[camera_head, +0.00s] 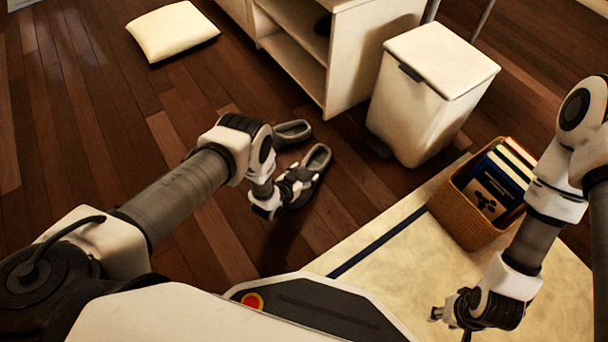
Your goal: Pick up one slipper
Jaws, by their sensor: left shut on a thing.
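Two grey slippers show in the head view, near the middle. One slipper (316,160) is at my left gripper (289,190), which is shut on it; the gripper covers part of it. I cannot tell how far it is above the floor. The other slipper (292,131) lies on the wooden floor just behind it, partly hidden by my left arm. My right gripper (452,318) is at the lower right, over the pale rug and away from the slippers. Its fingers are small and dark, and I cannot tell whether they are open.
A white bin (425,105) and a white shelf unit (352,55) stand behind the slippers. A wicker basket (461,213) with books is on the right at the rug (395,262). A cream cushion (172,32) lies at the back left. The wooden floor on the left is clear.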

